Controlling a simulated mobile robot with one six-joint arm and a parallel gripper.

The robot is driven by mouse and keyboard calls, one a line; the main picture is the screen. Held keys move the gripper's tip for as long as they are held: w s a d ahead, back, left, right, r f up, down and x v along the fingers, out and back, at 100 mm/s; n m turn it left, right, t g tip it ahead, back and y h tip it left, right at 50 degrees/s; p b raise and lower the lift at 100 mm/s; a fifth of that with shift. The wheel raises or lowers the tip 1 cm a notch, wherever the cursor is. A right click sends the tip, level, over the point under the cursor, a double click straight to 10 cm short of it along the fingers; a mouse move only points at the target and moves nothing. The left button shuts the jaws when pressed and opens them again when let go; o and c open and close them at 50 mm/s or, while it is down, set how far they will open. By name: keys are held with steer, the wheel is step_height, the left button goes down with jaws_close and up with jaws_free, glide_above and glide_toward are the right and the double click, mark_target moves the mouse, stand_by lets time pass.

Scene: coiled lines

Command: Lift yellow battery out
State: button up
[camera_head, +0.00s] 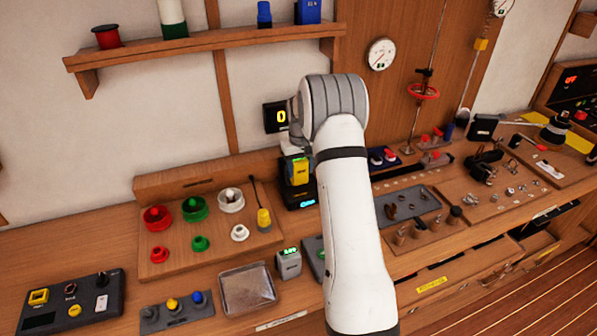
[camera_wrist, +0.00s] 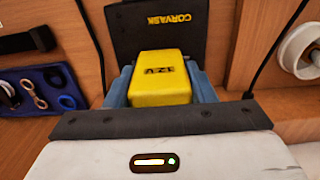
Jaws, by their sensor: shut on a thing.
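The yellow battery (camera_wrist: 163,80), marked 12V, is between the two blue-grey fingers of my gripper (camera_wrist: 162,88) in the wrist view. My gripper is shut on its sides. Behind it stands a black charger (camera_wrist: 155,28) with CORVASK in yellow letters. In the head view the battery (camera_head: 299,171) shows just left of my arm, upright at the black charger (camera_head: 299,197), which has a lit blue display. My gripper (camera_head: 297,155) is partly hidden there by my wrist. The battery's lower end is hidden, so I cannot tell how deep it sits.
A board with red, green and white cups (camera_head: 196,228) lies left of the charger. A clear tray (camera_head: 247,290) and a small grey meter (camera_head: 288,264) are in front. A wall display (camera_head: 279,117) hangs close above the charger, below a wooden shelf (camera_head: 205,45).

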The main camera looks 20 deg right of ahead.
steer(key=shift+c, duration=0.4)
steer(key=shift+w+r, duration=0.1)
steer(key=shift+r, duration=0.15)
step_height(320, 180, up, 9)
steer(key=shift+r+b, duration=0.1)
steer(key=shift+b, duration=1)
steer(key=shift+r+p, duration=0.85)
steer(key=shift+r, duration=0.45)
steer(key=shift+f, duration=0.15)
